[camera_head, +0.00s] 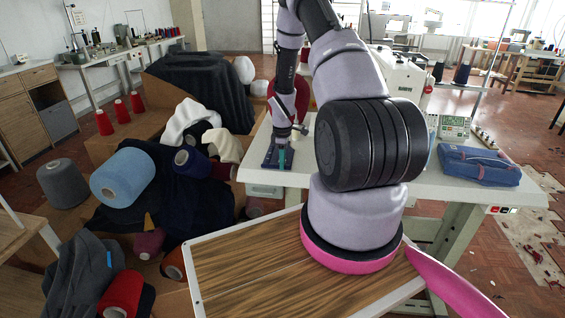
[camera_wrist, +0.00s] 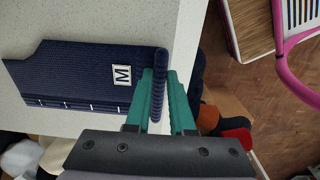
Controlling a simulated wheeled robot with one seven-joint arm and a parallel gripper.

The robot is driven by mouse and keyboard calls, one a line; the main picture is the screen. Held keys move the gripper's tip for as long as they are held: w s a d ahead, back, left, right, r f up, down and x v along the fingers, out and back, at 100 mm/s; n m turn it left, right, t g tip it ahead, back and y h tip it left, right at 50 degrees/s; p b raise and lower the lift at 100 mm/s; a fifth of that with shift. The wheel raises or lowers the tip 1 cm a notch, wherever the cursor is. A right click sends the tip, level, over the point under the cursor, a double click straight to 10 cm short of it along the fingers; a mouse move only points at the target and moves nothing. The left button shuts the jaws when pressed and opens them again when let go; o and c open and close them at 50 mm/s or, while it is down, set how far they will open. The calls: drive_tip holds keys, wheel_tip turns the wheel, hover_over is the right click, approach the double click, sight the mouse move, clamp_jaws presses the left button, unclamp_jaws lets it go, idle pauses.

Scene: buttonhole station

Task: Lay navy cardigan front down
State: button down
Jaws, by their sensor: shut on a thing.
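The navy cardigan front (camera_wrist: 75,75) is a flat knitted panel with a white M label and a row of pale marks along its lower edge in the wrist view. It lies at the white table's edge. In the head view it (camera_head: 269,159) shows as a small dark blue patch at the table's left end. My gripper (camera_wrist: 160,98) has teal fingers shut on the panel's ribbed edge, which stands up between them. In the head view my gripper (camera_head: 281,158) points down at the panel. Whether the panel is fully flat on the table is hard to tell.
The white table (camera_head: 460,192) carries a folded blue bundle (camera_head: 480,165) at right and a white sewing machine (camera_head: 405,80) behind my arm. Yarn cones (camera_head: 122,178) and dark garments crowd the left. A wood-topped surface (camera_head: 250,268) is in front. The table's middle is partly hidden.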

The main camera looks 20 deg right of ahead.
drive_tip(key=c, duration=0.8)
unclamp_jaws()
drive_tip(key=shift+f, duration=0.1)
drive_tip(key=s+a+r+m+t, duration=0.1)
drive_tip(key=s+a+r+m, duration=0.1)
drive_tip(key=r, duration=1.1)
drive_tip(key=s+a+r+m+t, duration=0.1)
drive_tip(key=s+a+r+m, duration=0.2)
drive_tip(key=r, duration=1)
drive_tip(key=s+a+r+m+t, duration=0.1)
drive_tip(key=s+a+r+m, duration=0.1)
drive_tip(key=r, duration=1)
drive_tip(key=s+a+r+m+t, duration=0.1)
drive_tip(key=s+a+r+m, duration=0.1)
drive_tip(key=s+r, duration=0.2)
drive_tip(key=s+a+r+m+t+y, duration=0.1)
drive_tip(key=s+a+r+m, duration=0.2)
drive_tip(key=s, duration=0.6)
drive_tip(key=s+a+r+m+t+y, duration=0.1)
drive_tip(key=s+a+r+m+t, duration=0.1)
drive_tip(key=s+r, duration=0.4)
drive_tip(key=shift+s+a+m, duration=0.4)
drive_tip(key=shift+a+m, duration=0.05)
drive_tip(key=shift+m, duration=0.25)
